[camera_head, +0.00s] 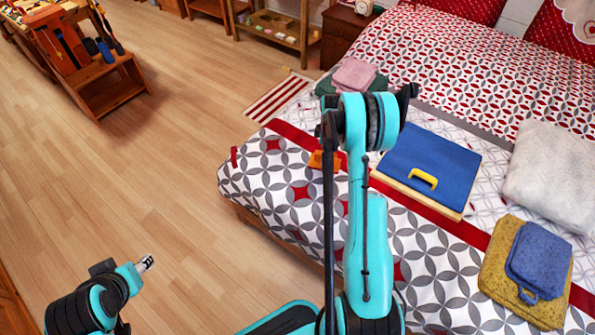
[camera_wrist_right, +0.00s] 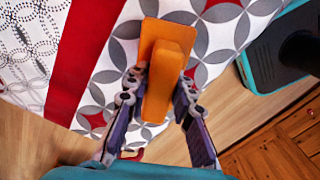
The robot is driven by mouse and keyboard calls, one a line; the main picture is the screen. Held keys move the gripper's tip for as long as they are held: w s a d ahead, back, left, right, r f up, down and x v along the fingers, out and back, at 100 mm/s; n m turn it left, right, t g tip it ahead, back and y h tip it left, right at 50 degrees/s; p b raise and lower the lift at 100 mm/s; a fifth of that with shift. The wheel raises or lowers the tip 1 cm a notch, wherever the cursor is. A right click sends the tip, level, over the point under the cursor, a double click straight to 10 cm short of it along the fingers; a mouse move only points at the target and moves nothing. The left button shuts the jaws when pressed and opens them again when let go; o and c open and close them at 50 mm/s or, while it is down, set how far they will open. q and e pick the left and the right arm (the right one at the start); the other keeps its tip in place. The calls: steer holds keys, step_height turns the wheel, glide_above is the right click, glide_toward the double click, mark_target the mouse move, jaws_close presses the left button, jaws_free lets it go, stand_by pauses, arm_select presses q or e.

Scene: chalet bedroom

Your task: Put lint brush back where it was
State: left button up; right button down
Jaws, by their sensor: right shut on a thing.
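The orange lint brush (camera_wrist_right: 165,72) shows in the right wrist view, with a flat orange plate and a raised handle. My right gripper (camera_wrist_right: 160,82) is shut on its handle, one finger on each side. In the head view only a bit of the orange brush (camera_head: 318,160) shows beside my right arm, over the bed near its left edge; my arm hides the right gripper there. I cannot tell whether the brush touches the bedcover. My left gripper (camera_head: 146,263) is at the lower left over the floor, away from everything; its fingers are too small to read.
The patterned bed (camera_head: 275,195) holds a blue pad (camera_head: 440,160) with a yellow handle (camera_head: 422,180), folded yellow and blue cloths (camera_head: 540,260) and a white blanket (camera_head: 555,175). A wooden rack (camera_head: 105,90) with hanging brushes stands at the upper left. Open floor lies between.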

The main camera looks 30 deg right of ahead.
steer(key=w+a+f+b, duration=0.1)
steer(key=w+a+f, duration=0.1)
steer(key=w, duration=0.1)
steer(key=w+a+f+b, duration=0.1)
steer(key=w+a+f, duration=0.1)
steer(key=w, duration=0.1)
steer(key=w+a+f+b, duration=0.1)
steer(key=w+a+f, duration=0.1)
steer(key=a+f, duration=0.1)
steer(key=shift+w+b, duration=0.4)
steer(key=shift+f+b, duration=0.85)
steer(key=shift+f, duration=1.1)
steer(key=shift+f, duration=0.2)
steer(key=c, duration=1.3)
jaws_free()
steer(key=shift+r, duration=0.1)
